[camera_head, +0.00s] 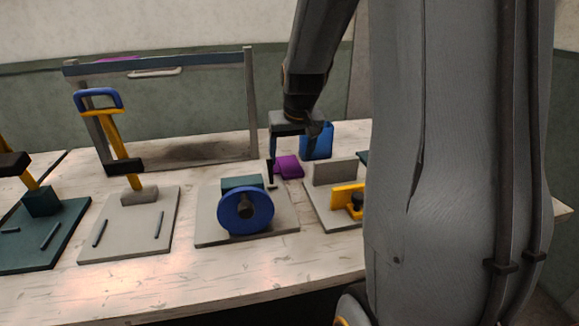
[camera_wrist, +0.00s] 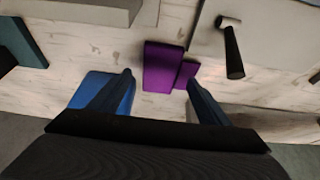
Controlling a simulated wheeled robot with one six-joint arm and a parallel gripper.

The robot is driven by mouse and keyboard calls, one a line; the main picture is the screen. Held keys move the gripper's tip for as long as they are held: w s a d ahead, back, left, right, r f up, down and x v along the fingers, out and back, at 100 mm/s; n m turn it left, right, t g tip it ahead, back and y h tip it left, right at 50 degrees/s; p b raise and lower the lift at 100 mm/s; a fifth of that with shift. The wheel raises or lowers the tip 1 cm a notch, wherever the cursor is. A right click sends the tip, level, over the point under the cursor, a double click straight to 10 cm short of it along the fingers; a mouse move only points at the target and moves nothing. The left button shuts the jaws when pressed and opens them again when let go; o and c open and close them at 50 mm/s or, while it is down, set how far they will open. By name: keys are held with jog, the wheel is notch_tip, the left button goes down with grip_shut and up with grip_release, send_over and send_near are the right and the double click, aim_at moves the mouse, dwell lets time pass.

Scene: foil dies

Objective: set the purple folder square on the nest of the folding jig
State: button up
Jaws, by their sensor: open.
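The purple folder (camera_head: 289,167) lies on the table behind the gap between two grey stations. In the wrist view the folder (camera_wrist: 163,68) shows as a larger purple slab with a smaller piece on its right side. My gripper (camera_head: 291,165) is open over the folder, its two fingers apart on either side of it. In the wrist view my gripper (camera_wrist: 160,80) has nothing between its fingertips that it clearly touches. I cannot tell for sure which station is the folding jig; one has a blue wheel (camera_head: 231,211), another a yellow clamp (camera_head: 343,197).
A blue block (camera_head: 319,141) stands close behind my gripper. An upright grey plate (camera_head: 335,171) rises from the right station. A black-handled rod (camera_wrist: 233,52) sticks up from the nearby station plate. A grey frame (camera_head: 251,105) stands at the back; lever stations (camera_head: 145,225) fill the left.

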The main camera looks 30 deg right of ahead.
aim_at(289, 166)
jog(key=shift+x, duration=1.4)
jog(key=c, duration=1.3)
jog(key=shift+o, duration=0.2)
jog(key=shift+r, duration=0.1)
